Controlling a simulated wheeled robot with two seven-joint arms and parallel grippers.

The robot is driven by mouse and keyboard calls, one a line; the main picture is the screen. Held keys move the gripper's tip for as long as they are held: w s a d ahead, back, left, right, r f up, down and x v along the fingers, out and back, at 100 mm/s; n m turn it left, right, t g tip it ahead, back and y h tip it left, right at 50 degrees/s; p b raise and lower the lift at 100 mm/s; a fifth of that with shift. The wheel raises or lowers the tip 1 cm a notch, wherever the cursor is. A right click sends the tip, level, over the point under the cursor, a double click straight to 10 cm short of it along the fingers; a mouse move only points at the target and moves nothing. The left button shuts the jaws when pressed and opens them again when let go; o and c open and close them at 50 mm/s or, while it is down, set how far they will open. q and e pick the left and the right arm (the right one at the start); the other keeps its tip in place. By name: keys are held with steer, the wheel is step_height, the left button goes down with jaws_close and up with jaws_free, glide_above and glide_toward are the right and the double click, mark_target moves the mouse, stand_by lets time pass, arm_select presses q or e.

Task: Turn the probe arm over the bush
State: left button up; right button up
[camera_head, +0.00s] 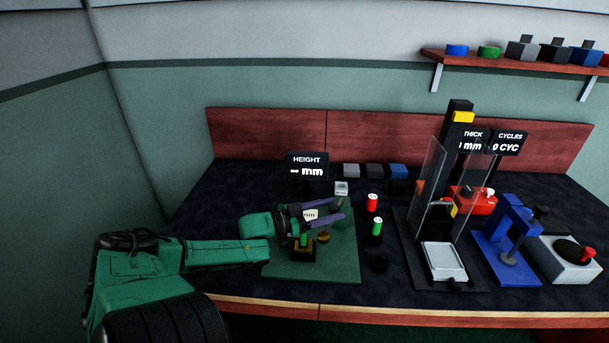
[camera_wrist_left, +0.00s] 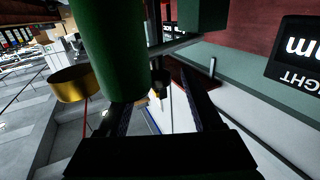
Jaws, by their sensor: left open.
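My left gripper (camera_head: 338,208) is open over the green plate (camera_head: 342,262), its fingers pointing right. In the left wrist view its fingers (camera_wrist_left: 168,88) are spread, with a dark thin part with a pale tip between or beyond them; I cannot tell whether this is the probe arm. A brass bush (camera_head: 323,237) is below the gripper in the head view; a brass cylinder also shows in the left wrist view (camera_wrist_left: 73,84). A green cylinder (camera_head: 304,240) stands beside it on a dark and gold base. The gripper partly hides the height gauge and its probe arm. My right gripper is out of view.
The HEIGHT display (camera_head: 307,167) stands behind the plate. Red (camera_head: 372,203) and green (camera_head: 376,227) capped pieces stand right of it.

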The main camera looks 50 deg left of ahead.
arm_select(q)
steer(key=p+v, duration=0.3)
steer(key=v, duration=1)
steer(key=shift+p, duration=0.35)
steer(key=shift+s+r, duration=0.1)
steer(key=shift+s, duration=0.05)
